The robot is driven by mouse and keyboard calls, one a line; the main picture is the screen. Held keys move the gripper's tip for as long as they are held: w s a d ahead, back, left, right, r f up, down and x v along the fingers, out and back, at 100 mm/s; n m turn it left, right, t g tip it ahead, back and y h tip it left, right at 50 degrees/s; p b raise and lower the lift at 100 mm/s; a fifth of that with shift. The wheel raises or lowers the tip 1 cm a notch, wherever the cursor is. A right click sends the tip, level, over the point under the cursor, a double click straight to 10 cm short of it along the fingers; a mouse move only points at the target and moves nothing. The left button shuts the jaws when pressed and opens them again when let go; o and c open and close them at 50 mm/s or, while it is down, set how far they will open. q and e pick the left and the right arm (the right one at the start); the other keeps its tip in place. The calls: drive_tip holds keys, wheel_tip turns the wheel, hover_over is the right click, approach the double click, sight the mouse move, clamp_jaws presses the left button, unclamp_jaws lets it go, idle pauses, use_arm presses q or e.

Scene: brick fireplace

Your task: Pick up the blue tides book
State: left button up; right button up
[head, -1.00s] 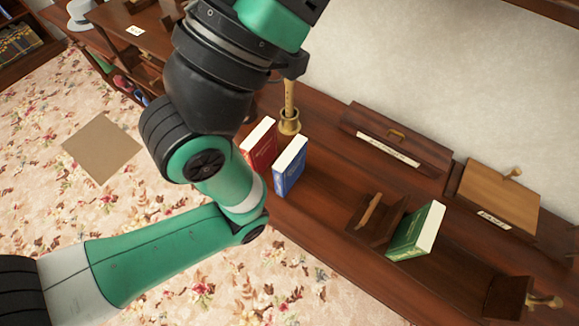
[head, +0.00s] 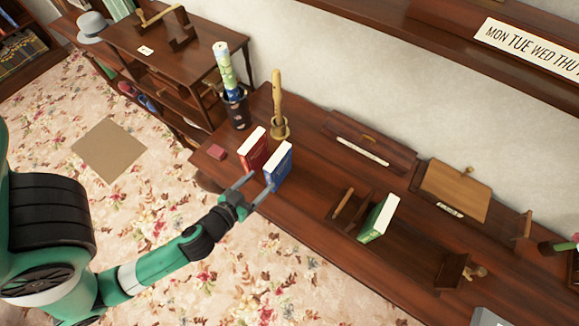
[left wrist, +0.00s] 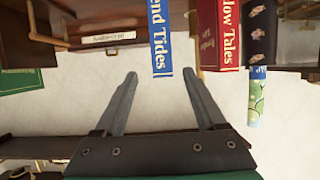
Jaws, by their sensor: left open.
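The blue tides book (head: 279,165) stands upright on the dark wooden table (head: 305,200), just right of a red book (head: 253,148). My left gripper (head: 259,182) is open and empty in front of the blue book, with its two fingers pointing at it. In the left wrist view the blue spine (left wrist: 160,40), lettered "Tides", lies in line with the gap between the open fingertips (left wrist: 159,76). I cannot tell whether either finger touches it. The red book (left wrist: 219,35) shows to its right there. My right gripper is not in view.
A green book (head: 378,218) leans in a wooden holder to the right.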

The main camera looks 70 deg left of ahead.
sight(268, 173)
use_arm(q)
drive_tip(key=shift+s+f, duration=0.1)
drive_tip(key=p+x, duration=0.2)
drive_tip(key=x, duration=0.4)
drive_tip(key=shift+p+x, duration=0.35)
drive_tip(key=shift+x, duration=2.45)
clamp_jaws()
